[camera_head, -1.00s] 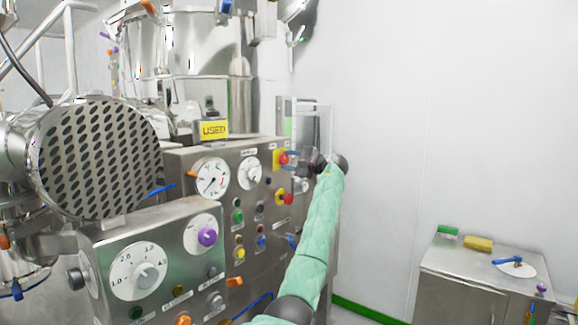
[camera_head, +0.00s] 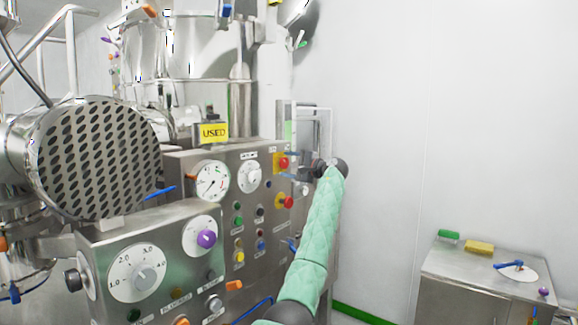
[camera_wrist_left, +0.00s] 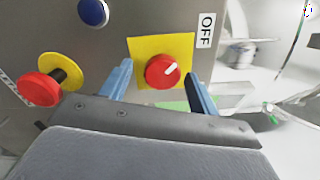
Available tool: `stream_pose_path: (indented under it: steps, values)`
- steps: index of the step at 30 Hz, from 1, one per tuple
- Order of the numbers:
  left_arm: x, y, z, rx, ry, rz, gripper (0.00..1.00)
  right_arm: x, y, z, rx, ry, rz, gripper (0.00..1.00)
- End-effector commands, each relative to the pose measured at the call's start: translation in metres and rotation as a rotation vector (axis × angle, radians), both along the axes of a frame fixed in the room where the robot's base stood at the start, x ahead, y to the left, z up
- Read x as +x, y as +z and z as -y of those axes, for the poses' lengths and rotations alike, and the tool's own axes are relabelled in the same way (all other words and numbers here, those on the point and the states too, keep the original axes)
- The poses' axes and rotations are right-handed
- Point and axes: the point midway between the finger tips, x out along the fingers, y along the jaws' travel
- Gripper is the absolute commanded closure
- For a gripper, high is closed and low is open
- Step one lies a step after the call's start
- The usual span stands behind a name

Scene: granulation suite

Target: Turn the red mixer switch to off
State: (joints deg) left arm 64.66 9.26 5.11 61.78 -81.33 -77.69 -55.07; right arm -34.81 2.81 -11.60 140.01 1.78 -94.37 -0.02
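The red mixer switch (camera_wrist_left: 161,72) is a round red knob with a white mark on a square yellow plate (camera_wrist_left: 183,46). In the left wrist view its mark points right and slightly up. An OFF label (camera_wrist_left: 206,30) is beside the plate on the right. In the head view the switch (camera_head: 284,162) is at the panel's upper right. My left gripper (camera_wrist_left: 160,90) is open, its blue fingers on either side of the switch. In the head view the left gripper (camera_head: 290,165) is at the panel; contact with the knob cannot be told. My right gripper is not in view.
A red mushroom button (camera_wrist_left: 40,88) on a round yellow collar is close beside the left finger; it also shows below the switch in the head view (camera_head: 287,202). A blue button (camera_wrist_left: 93,12) is nearby. A steel cabinet (camera_head: 455,285) stands at right before open wall.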

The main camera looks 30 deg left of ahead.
Motion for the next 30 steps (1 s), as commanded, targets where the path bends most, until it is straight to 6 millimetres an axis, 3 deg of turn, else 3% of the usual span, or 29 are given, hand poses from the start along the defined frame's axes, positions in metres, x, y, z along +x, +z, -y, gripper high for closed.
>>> stream_pose_path:
  steps: [11,24,30]
  values:
    - [0.000,0.001,0.006,0.001,-0.002,0.002,0.39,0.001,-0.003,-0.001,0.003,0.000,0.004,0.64]
    - [-0.005,0.000,0.067,0.002,-0.002,0.001,0.39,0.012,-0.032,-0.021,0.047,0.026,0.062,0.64]
    - [-0.006,0.001,0.077,0.001,0.001,0.000,0.39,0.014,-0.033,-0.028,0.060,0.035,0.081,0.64]
